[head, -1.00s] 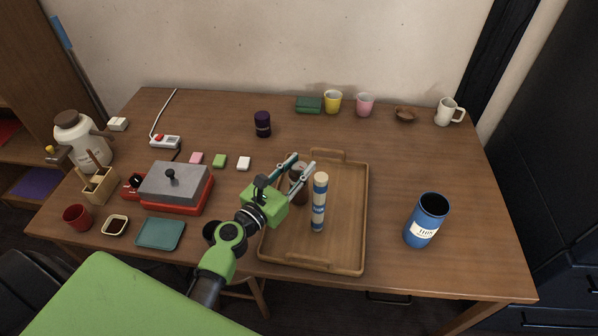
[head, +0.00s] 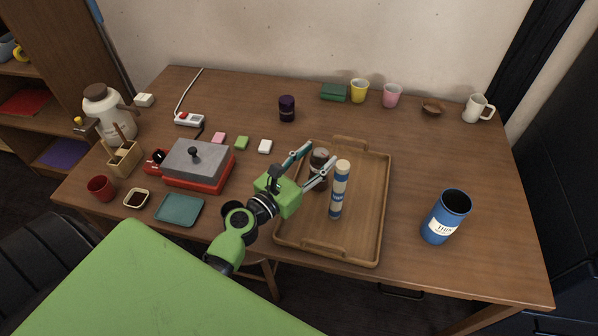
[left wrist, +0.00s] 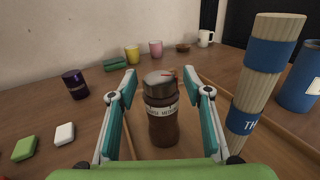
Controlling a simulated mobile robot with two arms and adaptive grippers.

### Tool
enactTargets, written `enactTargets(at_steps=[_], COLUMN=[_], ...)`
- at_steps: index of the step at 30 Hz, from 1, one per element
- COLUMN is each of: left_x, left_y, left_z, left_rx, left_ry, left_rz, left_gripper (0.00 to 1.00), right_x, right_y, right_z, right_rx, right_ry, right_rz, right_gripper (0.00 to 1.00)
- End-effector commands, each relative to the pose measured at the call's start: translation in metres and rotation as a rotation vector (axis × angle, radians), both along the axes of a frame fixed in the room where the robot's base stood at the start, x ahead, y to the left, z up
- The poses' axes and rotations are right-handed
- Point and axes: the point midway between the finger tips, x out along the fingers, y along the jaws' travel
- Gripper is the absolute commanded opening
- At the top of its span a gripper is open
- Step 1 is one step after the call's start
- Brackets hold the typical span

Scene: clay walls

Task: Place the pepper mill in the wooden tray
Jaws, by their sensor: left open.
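The pepper mill, which I take to be the dark brown jar with a grey top and pale label (head: 320,168), stands upright inside the wooden tray (head: 362,225), near its left side. My left gripper (head: 322,156) is open, with one finger on each side of the mill. In the left wrist view the mill (left wrist: 162,120) stands between the teal fingers (left wrist: 163,95), with gaps visible on both sides. My right gripper is not in view.
A tall beige-and-blue cylinder (head: 339,190) stands in the tray just right of the mill. A blue canister (head: 446,217) stands right of the tray. A red-and-grey box (head: 198,163) and small blocks lie left. The tray's right half is clear.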

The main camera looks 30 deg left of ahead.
Motion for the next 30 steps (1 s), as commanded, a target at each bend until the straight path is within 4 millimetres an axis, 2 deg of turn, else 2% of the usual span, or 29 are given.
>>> enactTargets(at_steps=[6,12,18,30], left_x=[-0.049,-0.082,-0.096,-0.097], left_y=[0.010,0.016,0.019,0.019], left_z=[-0.004,-0.003,0.000,0.001], left_rx=[0.002,0.000,0.000,0.001], left_ry=[0.003,0.002,-0.001,-0.001], left_rz=[0.001,0.002,0.000,0.000], left_gripper=[0.45,0.45,0.45,0.45], right_x=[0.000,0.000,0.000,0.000], right_y=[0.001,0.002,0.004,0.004], right_z=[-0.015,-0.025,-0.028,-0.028], right_rx=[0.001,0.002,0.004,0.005], right_ry=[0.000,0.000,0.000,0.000], right_rz=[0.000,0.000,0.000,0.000], right_gripper=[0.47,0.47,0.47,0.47])
